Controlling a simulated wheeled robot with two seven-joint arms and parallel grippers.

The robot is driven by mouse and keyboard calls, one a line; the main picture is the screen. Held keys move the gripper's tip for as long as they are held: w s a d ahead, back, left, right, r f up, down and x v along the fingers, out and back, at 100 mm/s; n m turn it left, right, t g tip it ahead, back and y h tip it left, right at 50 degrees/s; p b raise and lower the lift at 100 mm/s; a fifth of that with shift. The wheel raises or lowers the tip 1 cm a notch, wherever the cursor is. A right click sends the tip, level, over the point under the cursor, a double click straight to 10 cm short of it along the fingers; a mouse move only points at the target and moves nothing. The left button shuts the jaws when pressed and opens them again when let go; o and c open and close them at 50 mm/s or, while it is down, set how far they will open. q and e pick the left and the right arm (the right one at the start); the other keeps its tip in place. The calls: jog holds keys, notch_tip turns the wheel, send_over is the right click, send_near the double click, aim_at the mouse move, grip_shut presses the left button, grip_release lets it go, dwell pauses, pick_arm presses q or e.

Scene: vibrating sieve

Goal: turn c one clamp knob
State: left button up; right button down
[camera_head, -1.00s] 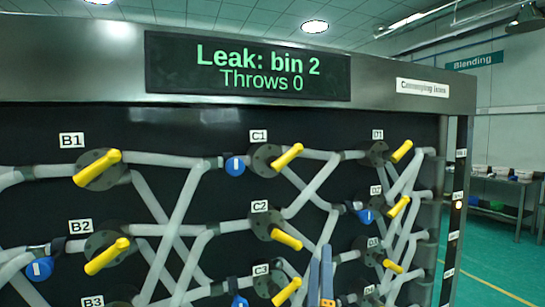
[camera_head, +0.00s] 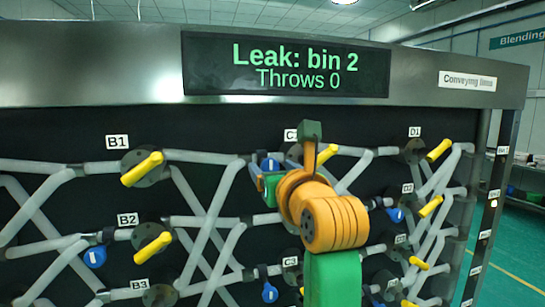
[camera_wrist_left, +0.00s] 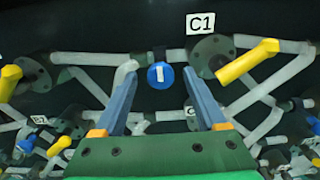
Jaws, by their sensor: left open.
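The yellow C1 knob handle (camera_head: 327,154) sits beside the C1 label (camera_head: 291,135), partly hidden by my left arm. In the left wrist view the C1 knob (camera_wrist_left: 247,62) slants on its dark round base, right of my fingers. My left gripper (camera_wrist_left: 160,78) is open and empty, its two blue fingers spread apart. A blue round tag (camera_wrist_left: 161,76) with a white mark appears between the fingertips; contact cannot be told. In the head view the left gripper (camera_head: 262,182) is small and partly covered by my orange wrist. My right gripper is not in view.
The panel carries grey pipes and more yellow knobs, including B1 (camera_head: 142,168), B2 (camera_head: 153,248) and D1 (camera_head: 438,150). The screen (camera_head: 287,66) above reads "Leak: bin 2, Throws 0". Pipes lie close around the gripper.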

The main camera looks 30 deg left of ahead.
pick_arm(q)
jog(key=shift+w+a, duration=0.25)
jog(key=shift+d, duration=0.1)
jog(key=shift+c, duration=1.1)
jog(key=shift+s, duration=0.1)
grip_shut()
